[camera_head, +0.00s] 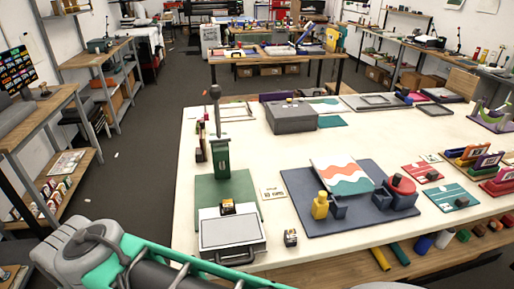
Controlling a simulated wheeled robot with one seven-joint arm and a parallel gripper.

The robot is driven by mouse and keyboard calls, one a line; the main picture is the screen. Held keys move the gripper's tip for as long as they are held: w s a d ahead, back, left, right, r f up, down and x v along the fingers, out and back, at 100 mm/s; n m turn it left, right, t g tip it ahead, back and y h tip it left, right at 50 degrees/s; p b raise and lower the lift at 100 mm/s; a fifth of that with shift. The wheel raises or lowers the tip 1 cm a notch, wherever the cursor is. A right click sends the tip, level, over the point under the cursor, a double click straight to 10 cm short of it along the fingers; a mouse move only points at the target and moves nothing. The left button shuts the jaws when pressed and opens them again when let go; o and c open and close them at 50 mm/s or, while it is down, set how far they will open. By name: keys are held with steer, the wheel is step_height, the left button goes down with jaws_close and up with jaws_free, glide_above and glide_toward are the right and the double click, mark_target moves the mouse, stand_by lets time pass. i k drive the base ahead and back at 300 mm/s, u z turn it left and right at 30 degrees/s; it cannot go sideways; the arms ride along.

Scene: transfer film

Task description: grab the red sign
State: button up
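No object is plainly readable as a sign. Several red things show on the white table (370,120). A flat red panel (420,173) with a small dark object on it lies right of centre. A round red piece (402,184) sits on the dark blue board (300,192). A red block-like piece (497,187) stands at the right edge, beside other coloured pieces. My arm, grey and teal, crosses the lower left, in front of the table's near left corner. I cannot make out my gripper's fingers.
A grey tray-like press (232,233) with a handle stands at the near left of the table. A yellow bottle-like piece (320,205) and a teal panel (451,197) are nearby. A wooden shelf unit (40,125) stands left. Dark floor (150,140) is clear between them.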

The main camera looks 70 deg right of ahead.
mark_target(422, 171)
steer(key=z, duration=5.1)
steer(key=i, duration=2.55)
steer(key=u, duration=3.4)
